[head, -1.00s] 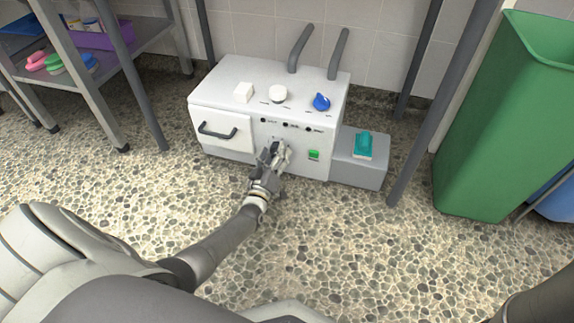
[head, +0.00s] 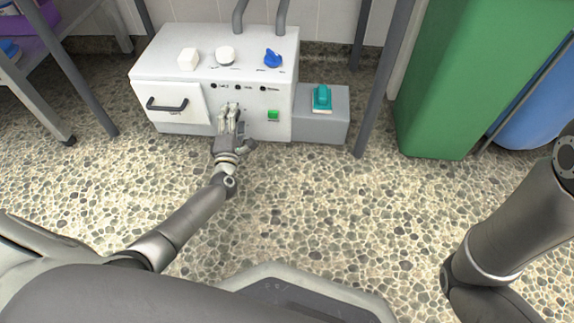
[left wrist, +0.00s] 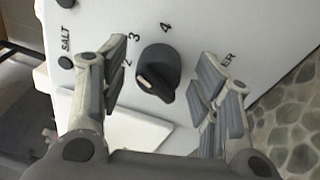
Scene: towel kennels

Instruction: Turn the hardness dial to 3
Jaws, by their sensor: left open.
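The white machine (head: 215,72) stands against the wall, its front facing me. My left gripper (head: 231,112) is at the front panel, right of the drawer, and hides the dial in the head view. In the left wrist view the black hardness dial (left wrist: 157,73) sits between the open fingers of my left gripper (left wrist: 160,88), with a gap on each side. The numbers 2, 3 and 4 are printed around it. A pale mark shows on the dial's lower left part; I cannot tell which number it indicates. My right gripper is outside the view.
A drawer with a black handle (head: 167,105) is left of my gripper; a green button (head: 273,115) is right. A white cube (head: 188,58), white knob (head: 225,55) and blue knob (head: 273,58) are on top. A grey box (head: 325,127) and green bin (head: 450,85) stand right. The foreground pebble floor is clear.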

